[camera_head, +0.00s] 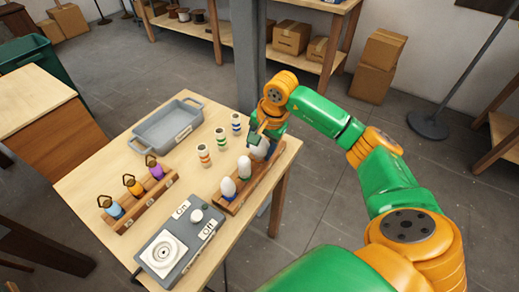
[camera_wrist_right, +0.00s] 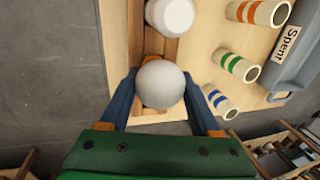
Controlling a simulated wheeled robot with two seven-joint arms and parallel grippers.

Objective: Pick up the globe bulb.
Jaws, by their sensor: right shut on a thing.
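The globe bulb (camera_wrist_right: 163,84) is a round white bulb between the blue fingers of my right gripper (camera_wrist_right: 161,100) in the right wrist view. In the head view the globe bulb (camera_head: 259,152) is at the far end of the wooden bulb rack (camera_head: 263,178), partly hidden by my right gripper (camera_head: 262,138). The gripper is shut on it from above. Whether its base is still seated in the rack is hidden. Two other white bulbs, a middle one (camera_head: 244,167) and a near one (camera_head: 228,187), stand upright in the same rack. My left gripper is out of view.
Three striped white cylinders (camera_head: 221,139) stand left of the rack. A grey tray (camera_head: 197,104) lies behind them. A left rack (camera_head: 150,205) holds blue, orange and purple pieces. A grey On/Off box (camera_head: 203,243) is at the table's front. A post (camera_head: 249,60) rises behind the table.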

